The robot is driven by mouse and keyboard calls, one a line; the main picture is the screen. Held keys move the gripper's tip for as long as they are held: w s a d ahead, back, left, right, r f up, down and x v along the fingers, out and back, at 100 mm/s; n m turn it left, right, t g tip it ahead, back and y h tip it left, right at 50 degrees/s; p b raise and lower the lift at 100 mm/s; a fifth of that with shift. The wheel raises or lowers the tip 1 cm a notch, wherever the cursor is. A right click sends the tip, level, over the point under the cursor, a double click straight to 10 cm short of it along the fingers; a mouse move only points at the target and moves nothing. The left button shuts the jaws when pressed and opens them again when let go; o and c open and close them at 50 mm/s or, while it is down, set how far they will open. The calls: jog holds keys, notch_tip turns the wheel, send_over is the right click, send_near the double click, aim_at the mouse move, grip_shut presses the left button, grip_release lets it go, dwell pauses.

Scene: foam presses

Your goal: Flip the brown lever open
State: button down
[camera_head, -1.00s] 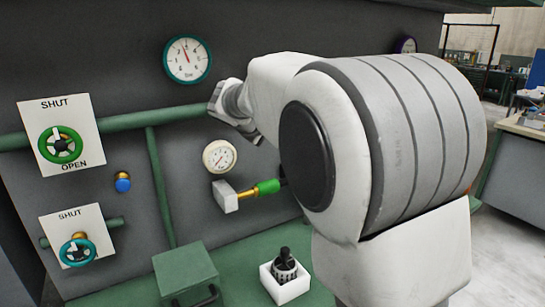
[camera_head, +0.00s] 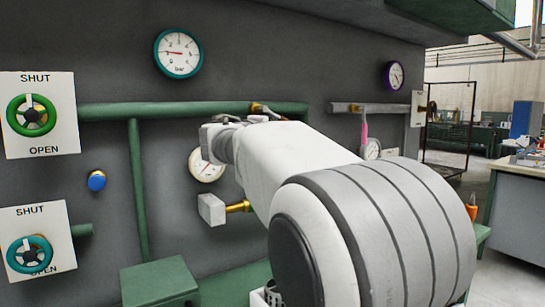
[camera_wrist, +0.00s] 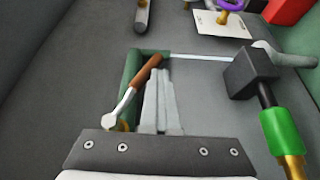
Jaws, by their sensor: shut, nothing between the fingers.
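In the wrist view the brown lever (camera_wrist: 147,72) has a brown grip on a silver arm. It slants from a pivot at lower left up to the right, beside the green pipe (camera_wrist: 131,66). My gripper (camera_wrist: 160,74) is shut and empty, its fingers just right of the brown grip. I cannot tell whether they touch it. In the head view my arm covers most of this spot. A brass fitting (camera_head: 258,107) shows at the right part of the green pipe (camera_head: 190,109), and the brown grip cannot be made out there.
A block valve (camera_head: 212,209) with a brass stem sits below my arm; its green handle (camera_wrist: 281,128) is close on the right in the wrist view. A pink lever (camera_head: 364,127) hangs from a grey pipe (camera_head: 380,107). A teal gauge (camera_head: 178,53) is above.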

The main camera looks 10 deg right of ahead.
jog(key=shift+w+d+r+t+h+b, duration=0.15)
jog(key=shift+d+r+b, duration=0.35)
jog(key=shift+r+b, duration=0.15)
jog(key=shift+w+d+r+t+h+b, duration=0.15)
jog(key=shift+d+r+b, duration=0.35)
jog(key=shift+r, duration=0.1)
jog(key=s+a+f+b, duration=0.4)
jog(key=s+a+f, duration=0.2)
jog(key=s+f, duration=0.1)
jog(key=shift+s+a+n, duration=0.2)
jog(key=shift+s+n, duration=0.1)
jog(key=shift+s, duration=0.05)
dwell(0.4)
